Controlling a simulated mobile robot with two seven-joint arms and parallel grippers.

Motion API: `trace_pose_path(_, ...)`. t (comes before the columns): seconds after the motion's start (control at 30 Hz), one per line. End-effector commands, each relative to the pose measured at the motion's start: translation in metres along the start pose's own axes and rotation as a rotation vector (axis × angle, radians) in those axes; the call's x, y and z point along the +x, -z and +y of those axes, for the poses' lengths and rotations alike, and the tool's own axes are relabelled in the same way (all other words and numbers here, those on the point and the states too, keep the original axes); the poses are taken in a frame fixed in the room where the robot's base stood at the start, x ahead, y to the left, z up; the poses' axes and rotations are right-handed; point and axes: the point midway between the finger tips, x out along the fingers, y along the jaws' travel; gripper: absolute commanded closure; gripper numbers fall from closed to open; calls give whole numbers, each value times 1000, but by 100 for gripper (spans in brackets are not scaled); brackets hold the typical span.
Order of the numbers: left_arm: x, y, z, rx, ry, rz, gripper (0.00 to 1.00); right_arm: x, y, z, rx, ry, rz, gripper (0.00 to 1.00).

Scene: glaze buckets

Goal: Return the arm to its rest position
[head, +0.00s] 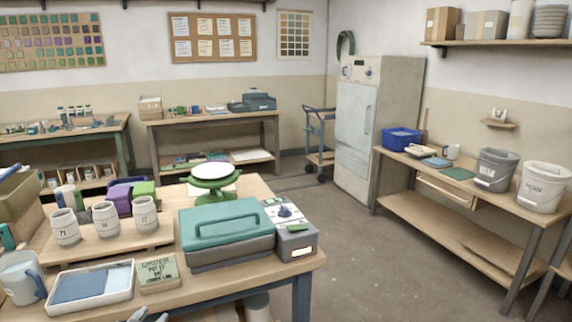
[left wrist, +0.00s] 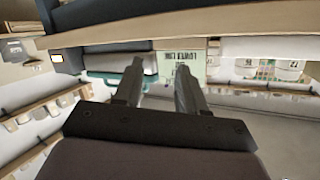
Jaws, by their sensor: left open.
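My left gripper (head: 150,315) shows only as a small grey tip at the bottom edge of the head view, in front of the worktable (head: 215,291). In the left wrist view the left gripper (left wrist: 159,75) has its two dark fingers apart, with nothing between them. The worktable's edge (left wrist: 120,33) crosses above the fingers in that view. The rest of the left arm is hidden in the head view. My right gripper is not in view.
Open floor (head: 390,245) lies right of the worktable.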

Motion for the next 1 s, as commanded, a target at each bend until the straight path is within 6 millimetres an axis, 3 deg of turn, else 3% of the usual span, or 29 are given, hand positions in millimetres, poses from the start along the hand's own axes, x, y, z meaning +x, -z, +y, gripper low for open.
trace_pose_path(0.03, -16, -23, 18, -13, -27, -33, 60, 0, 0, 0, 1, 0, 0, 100)
trace_pose_path(0.1, -38, -48, 39, -29, -59, -71, 60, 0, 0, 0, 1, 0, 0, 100)
trace_pose_path(0.3, -110, -108, 93, -90, -138, -182, 60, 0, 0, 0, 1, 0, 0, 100)
trace_pose_path(0.5, -180, -144, 130, -151, -189, -280, 60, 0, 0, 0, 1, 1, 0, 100)
trace_pose_path(0.6, -202, -152, 139, -173, -203, -312, 60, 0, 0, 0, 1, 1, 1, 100)
trace_pose_path(0.73, -218, -157, 146, -187, -211, -333, 60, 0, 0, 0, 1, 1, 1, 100)
trace_pose_path(1.0, -220, -158, 147, -189, -212, -337, 60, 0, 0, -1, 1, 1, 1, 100)
